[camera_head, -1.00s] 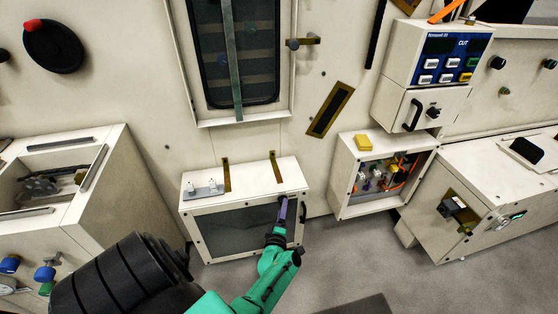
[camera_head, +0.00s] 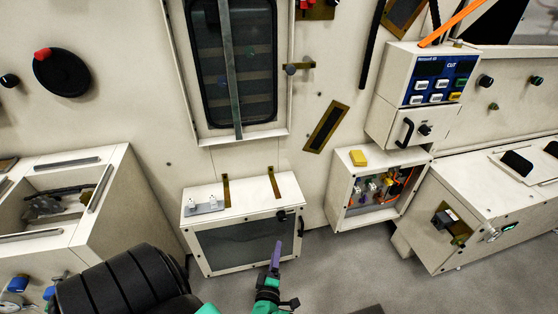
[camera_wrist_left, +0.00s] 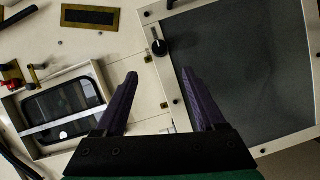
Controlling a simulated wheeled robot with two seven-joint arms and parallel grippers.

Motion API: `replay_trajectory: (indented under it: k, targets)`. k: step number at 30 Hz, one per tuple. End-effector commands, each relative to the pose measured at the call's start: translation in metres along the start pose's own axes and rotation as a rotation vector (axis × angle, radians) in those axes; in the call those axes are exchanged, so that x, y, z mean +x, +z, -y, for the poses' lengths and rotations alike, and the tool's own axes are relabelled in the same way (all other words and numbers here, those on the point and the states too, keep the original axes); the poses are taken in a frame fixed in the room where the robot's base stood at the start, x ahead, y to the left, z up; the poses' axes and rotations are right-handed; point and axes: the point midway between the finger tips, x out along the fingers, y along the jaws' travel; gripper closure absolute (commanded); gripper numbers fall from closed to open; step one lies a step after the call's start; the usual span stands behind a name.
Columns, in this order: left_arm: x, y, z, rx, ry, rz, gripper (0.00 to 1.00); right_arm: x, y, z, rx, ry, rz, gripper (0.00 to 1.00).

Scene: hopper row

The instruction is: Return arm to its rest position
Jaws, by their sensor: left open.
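My left gripper (camera_head: 275,258) is in front of the lower right part of a low white box with a dark window (camera_head: 235,245). The arm is green and the fingers are purple. In the left wrist view the two fingers (camera_wrist_left: 163,88) stand apart with nothing between them. The box's dark panel (camera_wrist_left: 250,75) and a black knob (camera_wrist_left: 159,47) lie beyond them in that view. My right gripper is in no view.
An open white box with coloured parts (camera_head: 375,190) stands right of the windowed box. A control panel marked CUT (camera_head: 437,85) is above it. An open-topped bin (camera_head: 65,205) is at left. Grey floor (camera_head: 330,265) is clear around the gripper.

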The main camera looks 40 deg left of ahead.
Motion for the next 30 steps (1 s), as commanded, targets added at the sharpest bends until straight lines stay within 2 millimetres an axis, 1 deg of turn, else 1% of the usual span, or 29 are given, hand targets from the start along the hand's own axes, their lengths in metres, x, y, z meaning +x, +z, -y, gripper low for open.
replay_trajectory:
  k: [8, 11, 13, 14, 15, 17, 18, 20, 21, 24, 27, 30]
  targets:
    - [0.000, 0.001, 0.001, 0.008, -0.003, 0.008, 0.29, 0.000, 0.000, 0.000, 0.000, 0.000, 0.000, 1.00]
    - [-0.007, 0.019, 0.017, 0.126, -0.049, 0.121, 0.29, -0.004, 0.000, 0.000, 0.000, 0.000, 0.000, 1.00]
    - [-0.024, 0.043, 0.046, 0.326, -0.116, 0.304, 0.29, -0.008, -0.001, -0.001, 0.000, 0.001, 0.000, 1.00]
    - [-0.037, 0.053, 0.064, 0.436, -0.149, 0.406, 0.29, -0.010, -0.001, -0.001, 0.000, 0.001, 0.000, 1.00]
    - [-0.058, 0.062, 0.092, 0.601, -0.193, 0.555, 0.29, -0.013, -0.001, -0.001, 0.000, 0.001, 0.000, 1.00]
    - [-0.097, 0.064, 0.135, 0.854, -0.252, 0.783, 0.29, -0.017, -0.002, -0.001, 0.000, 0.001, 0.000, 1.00]
    - [-0.123, 0.057, 0.162, 1.013, -0.284, 0.929, 0.29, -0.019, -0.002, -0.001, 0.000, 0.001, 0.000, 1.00]
    - [-0.160, 0.035, 0.197, 1.231, -0.325, 1.132, 0.29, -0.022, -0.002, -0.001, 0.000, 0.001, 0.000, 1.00]
    - [-0.181, 0.017, 0.215, 1.355, -0.346, 1.252, 0.29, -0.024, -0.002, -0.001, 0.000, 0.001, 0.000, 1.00]
    - [-0.218, -0.025, 0.243, 1.577, -0.383, 1.477, 0.29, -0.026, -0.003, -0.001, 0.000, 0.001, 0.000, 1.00]
    - [-0.234, -0.048, 0.253, 1.679, -0.398, 1.586, 0.29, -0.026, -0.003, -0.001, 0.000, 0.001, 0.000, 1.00]
    - [-0.237, -0.052, 0.256, 1.700, -0.400, 1.610, 0.29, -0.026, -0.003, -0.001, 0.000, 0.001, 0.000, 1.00]
